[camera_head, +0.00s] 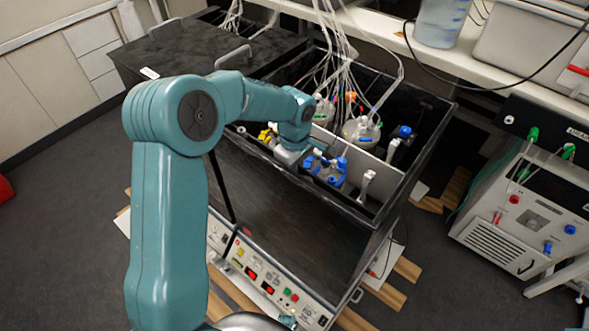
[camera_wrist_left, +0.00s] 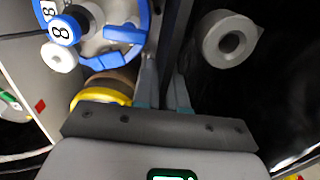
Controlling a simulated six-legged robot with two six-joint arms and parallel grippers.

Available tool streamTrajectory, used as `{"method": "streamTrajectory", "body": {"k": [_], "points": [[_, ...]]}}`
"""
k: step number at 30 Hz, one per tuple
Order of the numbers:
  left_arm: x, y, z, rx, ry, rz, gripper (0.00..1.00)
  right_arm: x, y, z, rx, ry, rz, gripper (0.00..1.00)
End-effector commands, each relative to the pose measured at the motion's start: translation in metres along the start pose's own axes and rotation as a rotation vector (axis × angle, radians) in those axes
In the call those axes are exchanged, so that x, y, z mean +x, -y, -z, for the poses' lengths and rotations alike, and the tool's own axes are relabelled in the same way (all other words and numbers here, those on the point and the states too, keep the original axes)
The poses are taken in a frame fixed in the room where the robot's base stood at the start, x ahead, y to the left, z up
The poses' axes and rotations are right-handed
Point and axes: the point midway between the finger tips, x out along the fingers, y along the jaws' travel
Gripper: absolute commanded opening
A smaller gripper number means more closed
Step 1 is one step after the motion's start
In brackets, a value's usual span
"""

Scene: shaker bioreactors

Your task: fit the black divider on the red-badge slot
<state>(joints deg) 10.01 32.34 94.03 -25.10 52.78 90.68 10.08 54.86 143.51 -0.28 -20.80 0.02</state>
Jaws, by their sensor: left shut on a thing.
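My left arm comes in from the left in the head view. Its pale gripper body (camera_head: 289,154) is over the near side of the open black bioreactor box (camera_head: 300,184), with the fingertips hidden there. In the left wrist view my left gripper (camera_wrist_left: 163,82) is shut on the black divider (camera_wrist_left: 176,45), seen almost edge-on as a dark strip running away from the fingers. A small red badge (camera_wrist_left: 40,105) shows on a pale grey wall at the left of that view. I cannot tell whether the divider touches a slot. My right gripper is not in view.
Blue-fitted vessels (camera_head: 327,170) stand close to the gripper; one with an "8" cap (camera_wrist_left: 64,29) is left of the divider. A yellow-ringed part (camera_wrist_left: 100,92) is near the fingers. A white tube end (camera_wrist_left: 229,39) is to the right. Tubes (camera_head: 345,50) hang above the box.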

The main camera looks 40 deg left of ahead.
Motion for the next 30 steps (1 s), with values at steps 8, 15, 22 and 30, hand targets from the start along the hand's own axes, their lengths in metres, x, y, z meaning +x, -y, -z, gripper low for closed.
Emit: {"method": "streamTrajectory", "body": {"k": [8, 15, 22, 30], "points": [[0.007, 0.000, 0.000, 0.000, 0.000, 0.000, 0.00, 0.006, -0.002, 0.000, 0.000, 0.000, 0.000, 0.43], [0.014, 0.000, 0.000, 0.000, 0.000, 0.000, 0.00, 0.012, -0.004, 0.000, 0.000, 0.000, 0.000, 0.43], [0.015, 0.000, 0.000, 0.000, 0.000, -0.001, 0.00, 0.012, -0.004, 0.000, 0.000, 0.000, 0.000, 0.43], [0.016, 0.000, 0.000, 0.000, 0.000, -0.001, 0.00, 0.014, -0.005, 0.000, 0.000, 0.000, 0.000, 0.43]]}}
